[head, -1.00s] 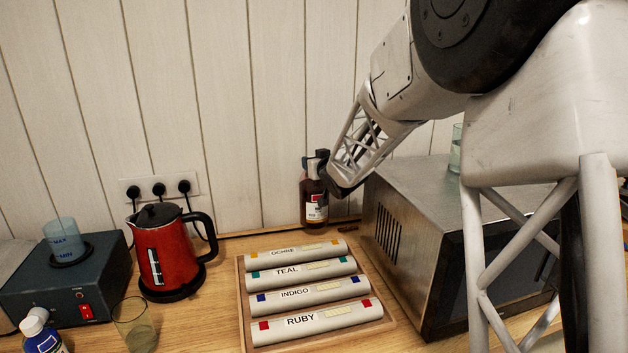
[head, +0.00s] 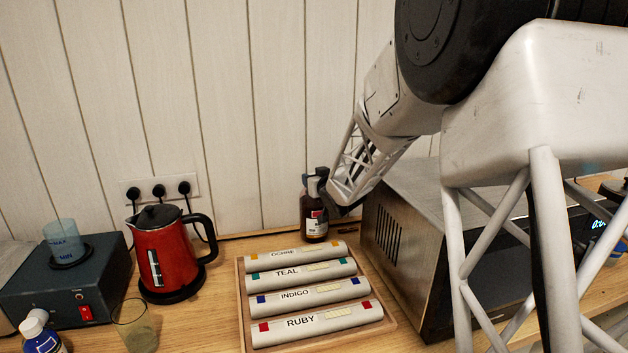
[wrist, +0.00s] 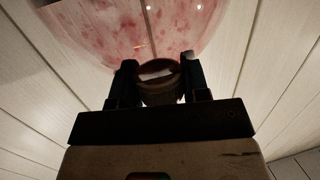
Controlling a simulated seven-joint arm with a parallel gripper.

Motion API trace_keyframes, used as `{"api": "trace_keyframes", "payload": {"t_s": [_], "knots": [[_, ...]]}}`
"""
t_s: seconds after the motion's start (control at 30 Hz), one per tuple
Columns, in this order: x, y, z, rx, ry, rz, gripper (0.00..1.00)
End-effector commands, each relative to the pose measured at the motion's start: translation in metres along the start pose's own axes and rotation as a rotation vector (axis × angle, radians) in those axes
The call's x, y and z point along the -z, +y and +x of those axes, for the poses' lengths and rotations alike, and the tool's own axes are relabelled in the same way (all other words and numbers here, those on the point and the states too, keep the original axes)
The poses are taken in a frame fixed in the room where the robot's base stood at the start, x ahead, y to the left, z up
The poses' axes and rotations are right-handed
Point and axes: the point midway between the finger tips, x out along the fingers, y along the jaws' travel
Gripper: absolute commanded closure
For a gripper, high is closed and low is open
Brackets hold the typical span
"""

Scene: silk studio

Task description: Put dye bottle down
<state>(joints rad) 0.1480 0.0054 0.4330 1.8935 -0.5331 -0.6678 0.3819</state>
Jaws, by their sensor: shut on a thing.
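The dye bottle (head: 314,228), dark brown with a red and white label, is upright behind the tray of rolls in the head view. My gripper (head: 321,183) is shut on its upper part. In the wrist view, my gripper's two dark fingers (wrist: 160,82) flank a round dark neck or cap. A large pink-stained surface (wrist: 150,28) fills the top of that view; I cannot tell what it is. The bottle's base is close to the wooden counter (head: 225,262); whether it touches is not clear.
A wooden tray (head: 241,300) with several labelled rolls lies just in front. A metal oven-like box (head: 385,240) stands close on the right. A red kettle (head: 170,255) stands left, with bare counter between it and the tray. The panelled wall (head: 260,120) is behind.

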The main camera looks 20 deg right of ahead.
Motion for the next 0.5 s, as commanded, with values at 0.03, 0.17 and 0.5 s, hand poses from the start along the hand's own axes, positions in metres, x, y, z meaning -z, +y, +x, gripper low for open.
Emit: {"api": "trace_keyframes", "payload": {"t_s": [0.03, 0.17, 0.5], "knots": [[0.0017, 0.0001, 0.0001, 0.000, 0.003, -0.001, 1.00], [0.0018, 0.0001, 0.0000, 0.000, 0.003, -0.001, 1.00], [-0.0023, 0.0001, 0.0004, 0.000, 0.000, 0.000, 0.47]]}}
